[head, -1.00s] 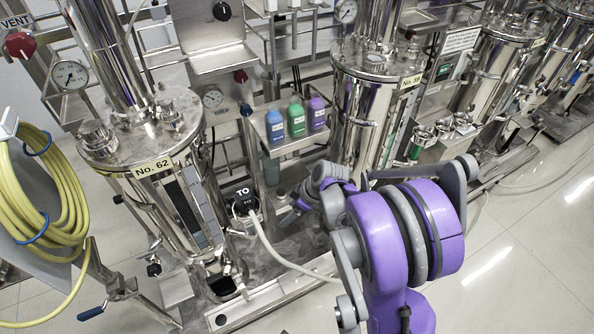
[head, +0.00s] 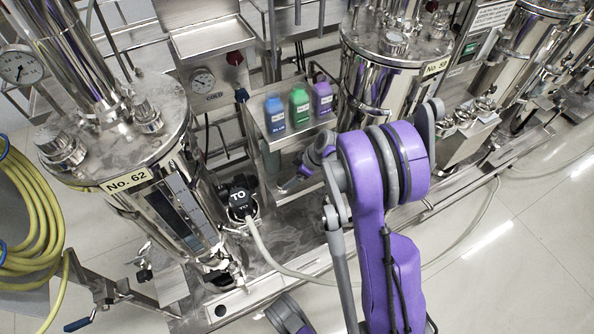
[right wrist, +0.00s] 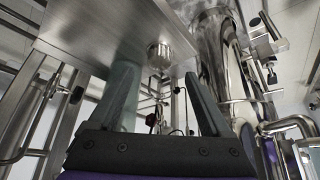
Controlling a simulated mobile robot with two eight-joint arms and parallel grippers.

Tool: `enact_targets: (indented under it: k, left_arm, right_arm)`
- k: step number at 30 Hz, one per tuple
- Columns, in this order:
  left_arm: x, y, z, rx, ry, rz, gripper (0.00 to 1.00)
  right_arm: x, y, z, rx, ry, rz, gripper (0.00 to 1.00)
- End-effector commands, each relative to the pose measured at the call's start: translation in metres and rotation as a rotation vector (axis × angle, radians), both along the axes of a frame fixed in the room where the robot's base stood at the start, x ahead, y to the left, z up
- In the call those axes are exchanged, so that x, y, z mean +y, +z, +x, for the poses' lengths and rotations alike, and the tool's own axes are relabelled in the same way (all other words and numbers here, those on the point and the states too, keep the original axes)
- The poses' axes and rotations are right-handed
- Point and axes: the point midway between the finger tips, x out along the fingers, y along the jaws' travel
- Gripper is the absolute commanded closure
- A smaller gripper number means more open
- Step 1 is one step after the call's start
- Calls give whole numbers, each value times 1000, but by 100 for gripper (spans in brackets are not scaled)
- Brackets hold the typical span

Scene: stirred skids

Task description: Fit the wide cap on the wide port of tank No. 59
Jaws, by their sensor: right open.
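Tank No. 59 (head: 385,85) is the polished steel tank at upper right of centre in the head view, its label at the top rim. Steel fittings (head: 396,44) stand on its lid; I cannot tell which is the wide port. I cannot pick out the wide cap. My right gripper (head: 291,184) is low beside the bottle shelf, left of tank No. 59, partly hidden by my arm. In the right wrist view its fingers (right wrist: 158,88) are apart and empty. A round steel piece (right wrist: 159,54) hangs under a steel plate beyond them. My left gripper is not identifiable.
Blue, green and purple bottles (head: 299,107) stand on a steel shelf (head: 282,142). Tank No. 62 (head: 165,205) is at left, with a black TO fitting (head: 240,200) and pale hose beside it. Several steel pieces (head: 468,113) sit right of tank No. 59.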

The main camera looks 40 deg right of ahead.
Motion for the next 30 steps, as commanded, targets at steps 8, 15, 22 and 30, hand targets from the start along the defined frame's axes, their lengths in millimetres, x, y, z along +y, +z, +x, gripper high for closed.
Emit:
enact_targets:
  k: [8, 15, 22, 30]
  left_arm:
    - [0, -13, 3, 1, 0, 0, 18]
    - [0, -15, 3, 1, 0, 0, 18]
    - [0, -15, 3, 1, 0, 0, 18]
    - [0, -15, 3, 1, 0, 0, 18]
  right_arm:
    - [10, -39, 20, 1, 0, 0, 18]
    - [13, -49, 25, 0, 0, -1, 18]
    - [13, -49, 25, 1, -1, -1, 18]
    - [13, -48, 25, 1, -1, -1, 66]
